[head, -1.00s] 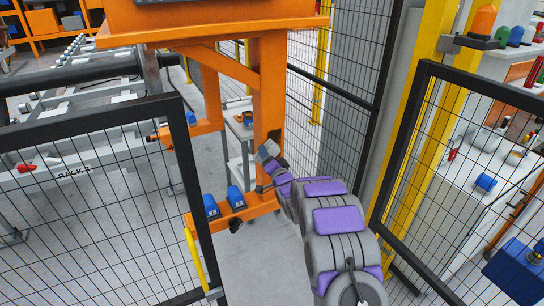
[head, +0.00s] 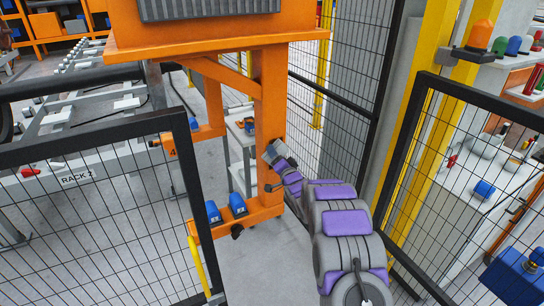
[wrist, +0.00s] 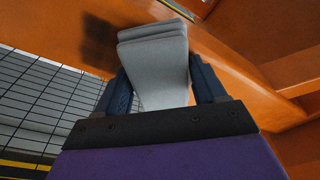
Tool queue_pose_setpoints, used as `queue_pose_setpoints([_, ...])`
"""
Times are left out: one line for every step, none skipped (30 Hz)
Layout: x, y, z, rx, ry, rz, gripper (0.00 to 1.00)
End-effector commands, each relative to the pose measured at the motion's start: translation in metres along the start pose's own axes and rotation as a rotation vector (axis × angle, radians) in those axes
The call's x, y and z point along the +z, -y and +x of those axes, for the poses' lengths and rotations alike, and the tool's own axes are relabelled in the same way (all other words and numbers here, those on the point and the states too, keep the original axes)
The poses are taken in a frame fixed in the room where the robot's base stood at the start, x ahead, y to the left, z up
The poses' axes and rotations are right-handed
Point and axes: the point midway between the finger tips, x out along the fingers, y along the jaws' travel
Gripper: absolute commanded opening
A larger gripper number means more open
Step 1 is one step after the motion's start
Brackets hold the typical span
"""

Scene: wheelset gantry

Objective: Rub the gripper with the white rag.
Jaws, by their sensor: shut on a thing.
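My gripper (wrist: 160,78) is shut on a folded pale grey-white rag (wrist: 155,50), which stands up between its two dark fingers in the wrist view. The rag is in front of an orange gantry beam (wrist: 235,60); I cannot tell whether it touches it. A dark smudge (wrist: 100,42) is on the orange surface just left of the rag. In the head view my gripper (head: 272,153) is beside the orange gantry post (head: 268,105), at the end of my purple and grey arm. The rag is too small to make out clearly there.
Black mesh fence panels (head: 75,150) stand left and right (head: 480,110) of my arm. Blue blocks (head: 237,203) sit on the low orange beam. A yellow post (head: 425,150) and a workbench (head: 480,165) are at right. Grey floor shows below the gantry.

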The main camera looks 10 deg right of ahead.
Motion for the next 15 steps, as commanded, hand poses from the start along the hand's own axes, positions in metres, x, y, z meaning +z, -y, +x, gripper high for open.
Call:
queue_pose_setpoints([-0.005, -0.002, 0.0, 0.0, -0.003, -0.001, 0.46])
queue_pose_setpoints([-0.006, -0.003, 0.0, 0.0, -0.003, -0.001, 0.46])
queue_pose_setpoints([-0.007, -0.005, 0.0, 0.001, -0.002, -0.001, 0.46])
queue_pose_setpoints([-0.007, -0.005, 0.0, 0.001, -0.002, -0.001, 0.46])
queue_pose_setpoints([-0.008, -0.006, 0.0, 0.001, -0.002, -0.001, 0.46])
queue_pose_setpoints([-0.008, -0.006, 0.0, 0.001, -0.002, -0.001, 0.46])
queue_pose_setpoints([-0.008, -0.007, 0.0, 0.001, -0.002, 0.0, 0.46])
queue_pose_setpoints([-0.009, -0.007, 0.0, 0.001, -0.002, 0.0, 0.46])
queue_pose_setpoints([-0.011, -0.008, 0.0, 0.002, -0.002, 0.0, 0.46])
queue_pose_setpoints([-0.012, -0.009, 0.0, 0.002, -0.002, 0.0, 0.46])
queue_pose_setpoints([-0.013, -0.01, 0.0, 0.002, -0.001, 0.0, 0.46])
queue_pose_setpoints([-0.016, -0.012, 0.0, 0.002, -0.001, 0.0, 0.46])
queue_pose_setpoints([-0.018, -0.013, 0.0, 0.002, -0.001, 0.0, 0.46])
queue_pose_setpoints([-0.02, -0.015, 0.0, 0.002, -0.001, 0.001, 0.46])
queue_pose_setpoints([-0.023, -0.017, 0.0, 0.003, -0.001, 0.001, 0.46])
